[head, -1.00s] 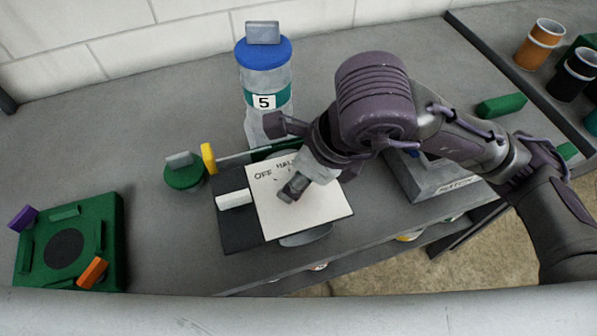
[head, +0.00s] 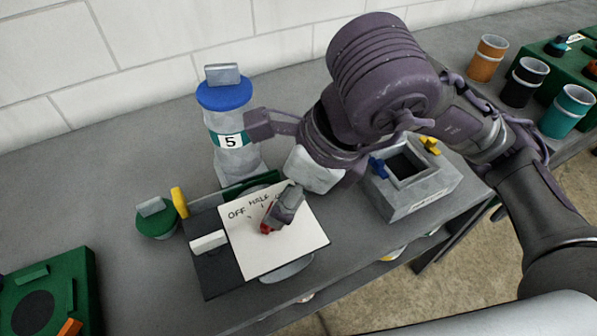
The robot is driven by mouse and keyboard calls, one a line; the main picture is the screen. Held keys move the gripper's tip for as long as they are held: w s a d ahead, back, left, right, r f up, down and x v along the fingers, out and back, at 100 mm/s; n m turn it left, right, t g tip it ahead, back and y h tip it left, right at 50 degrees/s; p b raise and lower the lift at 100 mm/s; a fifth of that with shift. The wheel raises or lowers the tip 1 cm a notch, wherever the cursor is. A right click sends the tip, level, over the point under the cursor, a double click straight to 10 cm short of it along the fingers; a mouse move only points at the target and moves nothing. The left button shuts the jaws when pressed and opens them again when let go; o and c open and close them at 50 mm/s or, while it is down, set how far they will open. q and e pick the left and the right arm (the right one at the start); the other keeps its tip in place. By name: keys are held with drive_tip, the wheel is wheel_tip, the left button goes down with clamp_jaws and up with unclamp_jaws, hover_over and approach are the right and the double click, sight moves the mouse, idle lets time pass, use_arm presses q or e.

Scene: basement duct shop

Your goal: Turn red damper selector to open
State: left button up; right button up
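The red damper selector (head: 266,228) is on a white panel (head: 262,264) marked OFF and HALF; a third mark is mostly hidden by my gripper. Only a small bit of red shows at the lower left of the fingertips. The rest of the selector is covered, so its pointing direction is unclear. My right gripper (head: 285,207) reaches down from the upper right with its grey fingertips at the selector. I cannot tell whether they are closed on it. My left gripper is not in view.
A bottle marked 5 with a blue lid (head: 224,94) stands behind the panel. A green round-lidded piece (head: 157,218) is to its left. A grey open box (head: 425,190) is right, under my arm. Several cups (head: 487,58) stand at the far right. The front bench edge is close.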

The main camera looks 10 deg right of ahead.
drive_tip(key=v, duration=0.4)
drive_tip(key=shift+r, duration=0.1)
